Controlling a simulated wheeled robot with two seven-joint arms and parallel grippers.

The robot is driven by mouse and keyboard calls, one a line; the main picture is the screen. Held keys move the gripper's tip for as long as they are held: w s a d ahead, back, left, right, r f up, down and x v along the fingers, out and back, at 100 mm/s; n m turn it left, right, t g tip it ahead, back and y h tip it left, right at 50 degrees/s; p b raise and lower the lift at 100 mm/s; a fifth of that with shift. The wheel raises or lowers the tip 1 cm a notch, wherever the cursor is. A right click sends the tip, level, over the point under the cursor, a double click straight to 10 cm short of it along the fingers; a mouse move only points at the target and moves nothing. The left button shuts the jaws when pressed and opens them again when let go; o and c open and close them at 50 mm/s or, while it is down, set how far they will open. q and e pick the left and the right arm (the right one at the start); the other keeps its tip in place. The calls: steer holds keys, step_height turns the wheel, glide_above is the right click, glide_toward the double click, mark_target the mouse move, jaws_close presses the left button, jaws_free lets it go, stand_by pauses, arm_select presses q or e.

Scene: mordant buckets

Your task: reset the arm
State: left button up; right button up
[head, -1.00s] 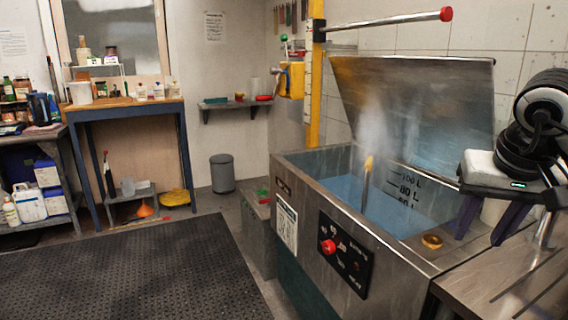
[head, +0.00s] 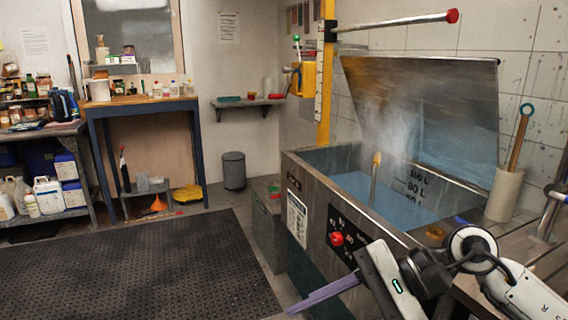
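My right arm comes in from the lower right in the head view. Its gripper (head: 325,293) hangs in front of the steel tank, with purple fingers pointing left and slightly down. The fingers are seen from the side and overlap, so their gap cannot be made out. Nothing is seen held in them. The lower part of the hand runs off the bottom edge. My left arm and gripper are out of view.
A steel tank (head: 296,172) with blue liquid, steam and a raised lid (head: 440,105) stands at the right. A grey cylinder (head: 503,195) holds a stick on its right corner. The dark floor mat (head: 150,265) is clear.

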steer(key=a+r+m+t+y, duration=0.45)
steer(key=m+y, duration=0.35)
steer(key=m, duration=0.7)
steer(key=w+d+f+m+t+h, duration=0.1)
steer(key=d+f+m+t+h, duration=0.55)
steer(key=f+m, duration=0.75)
steer(key=w+d+f+m+t+h, duration=0.2)
steer(key=d+f+m+t+h, duration=0.4)
steer(key=m, duration=1.3)
steer(key=s+d+f+m+g+h, duration=0.1)
steer(key=s+f+m+g+h, duration=0.1)
steer(key=s+f+m, duration=0.3)
steer(key=s+d+f+m+g+h, duration=0.2)
steer(key=s+f+m+g, duration=0.3)
steer(key=s+f, duration=0.6)
step_height(320, 180, down, 4)
steer(key=shift+d+r+m+g+h, duration=0.2)
steer(key=shift+m+g+h, duration=0.15)
steer(key=shift+m, duration=0.45)
